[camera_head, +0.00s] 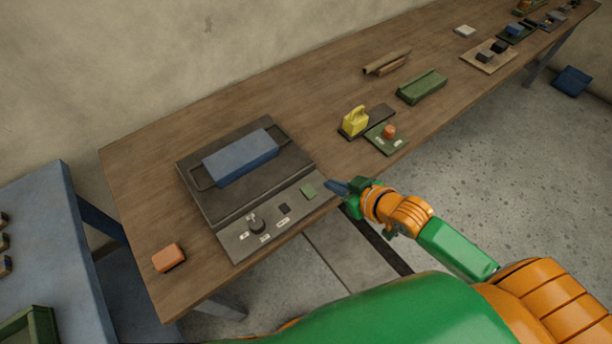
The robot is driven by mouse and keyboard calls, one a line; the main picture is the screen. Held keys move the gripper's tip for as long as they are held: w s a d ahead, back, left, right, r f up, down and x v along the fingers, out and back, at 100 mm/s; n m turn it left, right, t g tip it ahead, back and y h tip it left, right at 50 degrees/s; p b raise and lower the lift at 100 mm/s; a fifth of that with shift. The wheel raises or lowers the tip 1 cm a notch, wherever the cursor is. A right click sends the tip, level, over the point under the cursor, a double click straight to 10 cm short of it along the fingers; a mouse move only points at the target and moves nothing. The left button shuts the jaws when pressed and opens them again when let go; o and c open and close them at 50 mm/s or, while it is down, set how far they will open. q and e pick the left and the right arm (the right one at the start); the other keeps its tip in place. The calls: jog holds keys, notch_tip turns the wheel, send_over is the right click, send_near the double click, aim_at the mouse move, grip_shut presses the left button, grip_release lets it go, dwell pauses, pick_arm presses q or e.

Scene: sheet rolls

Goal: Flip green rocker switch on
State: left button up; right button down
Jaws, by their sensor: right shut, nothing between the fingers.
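The green rocker switch (308,191) is a small green square at the right end of a grey control panel (240,243). The panel lies along the front of a dark machine (200,166) with a blue bar (240,157) on top. I cannot tell the switch's tilt at this size. My right gripper (329,186) is shut and empty. Its tips are just right of the green switch, over the panel's right end; I cannot tell if they touch anything. My left gripper is not in view.
A dark knob (257,226) and a dark square switch (285,209) share the panel. An orange block (169,257) lies left of it. A yellow object (355,121) and a green plate with an orange button (389,131) stand to the right. The wooden table (150,150) is clear behind the machine.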

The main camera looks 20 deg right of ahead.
jog(key=b, duration=0.1)
send_over(311, 189)
jog(key=s, duration=0.1)
jog(key=f, duration=0.5)
jog(key=shift+s+d+f, duration=0.15)
jog(key=shift+d+f, duration=0.1)
jog(key=shift+f, duration=0.05)
jog(key=f, duration=0.2)
jog(key=w+f+b, duration=0.1)
jog(key=shift+w+a+f, duration=0.1)
jog(key=shift+a+f, duration=0.15)
jog(key=shift+f, duration=0.45)
jog(key=shift+w+a+f+b, duration=0.1)
jog(key=shift+w+f+b, duration=0.15)
jog(key=shift+f+b, duration=0.4)
jog(key=shift+r, duration=0.25)
jog(key=shift+s, duration=0.1)
